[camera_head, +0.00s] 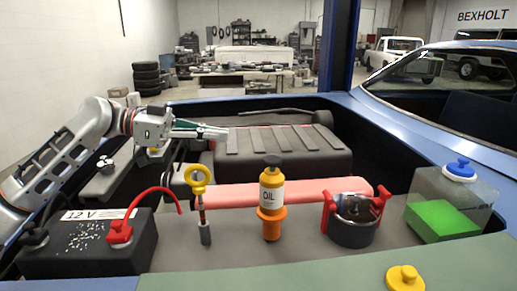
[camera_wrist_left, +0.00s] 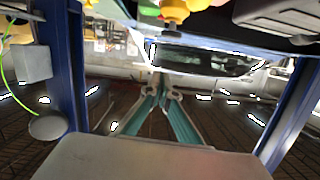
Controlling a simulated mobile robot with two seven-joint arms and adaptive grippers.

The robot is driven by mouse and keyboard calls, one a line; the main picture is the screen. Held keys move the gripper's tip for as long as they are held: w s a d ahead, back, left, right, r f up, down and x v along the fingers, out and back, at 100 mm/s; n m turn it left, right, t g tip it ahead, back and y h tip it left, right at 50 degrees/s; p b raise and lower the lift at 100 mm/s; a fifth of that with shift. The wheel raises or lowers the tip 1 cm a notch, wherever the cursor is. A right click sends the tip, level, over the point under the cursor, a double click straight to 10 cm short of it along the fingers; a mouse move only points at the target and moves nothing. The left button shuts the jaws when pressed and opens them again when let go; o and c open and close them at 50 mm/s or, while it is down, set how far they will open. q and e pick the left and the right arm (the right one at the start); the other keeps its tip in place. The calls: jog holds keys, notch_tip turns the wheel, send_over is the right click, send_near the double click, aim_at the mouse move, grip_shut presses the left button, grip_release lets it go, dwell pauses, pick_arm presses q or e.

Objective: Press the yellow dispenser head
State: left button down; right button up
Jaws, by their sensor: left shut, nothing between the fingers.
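The OIL bottle (camera_head: 271,186) stands upright near the middle of the engine bay in the head view, with a white label and an orange lower part. My right gripper is in neither view.
A yellow ring-handled dipstick (camera_head: 198,190) stands left of the bottle, near a black 12 V battery (camera_head: 88,245) with a red cable. A dark cylinder with red clamps (camera_head: 354,222) and a green-filled tank (camera_head: 445,212) stand to the right. A yellow cap (camera_head: 405,279) sits in front.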

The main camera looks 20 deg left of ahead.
pick_arm(q)
jog(key=shift+w+d, duration=0.1)
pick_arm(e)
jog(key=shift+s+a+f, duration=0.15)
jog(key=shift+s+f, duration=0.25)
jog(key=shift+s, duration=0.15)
pick_arm(q)
send_over(272, 161)
jog(key=f+v, duration=0.1)
jog(key=v, duration=0.2)
jog(key=f, duration=0.1)
jog(key=shift+f+b, duration=0.4)
jog(key=shift+f, duration=1.9)
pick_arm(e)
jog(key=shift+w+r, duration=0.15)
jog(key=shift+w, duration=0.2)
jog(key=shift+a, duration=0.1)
